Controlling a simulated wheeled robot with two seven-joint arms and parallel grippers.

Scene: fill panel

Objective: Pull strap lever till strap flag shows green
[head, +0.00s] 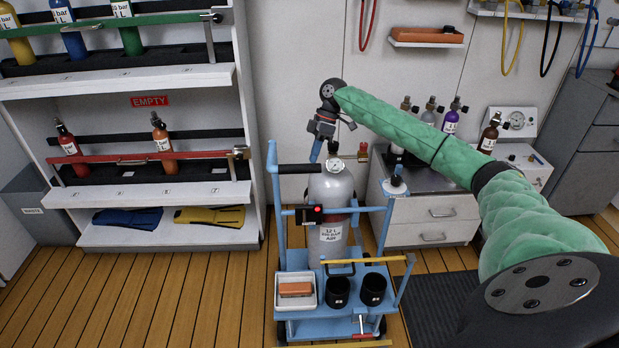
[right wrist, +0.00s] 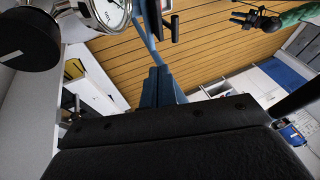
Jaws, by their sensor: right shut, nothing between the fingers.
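The blue cart (head: 290,262) holds a grey cylinder (head: 331,190) upright. A black strap box (head: 304,216) sits at the cylinder's left front, with a red flag (head: 318,209) showing. I cannot make out the lever clearly at this size. My right gripper (head: 315,156) is above and left of the cylinder top, pointing down, apart from the strap box. In the right wrist view its blue fingers (right wrist: 165,86) are shut and empty. My left gripper (right wrist: 243,20) seems to show small at the top right of that view; its jaw state is unclear.
A pressure gauge (head: 334,167) is on the cylinder top, near the gripper; it shows large in the wrist view (right wrist: 108,10). The cart carries a white tray (head: 297,304) and two black cups. A shelf (head: 150,192) stands left, a drawer cabinet (head: 432,222) behind right.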

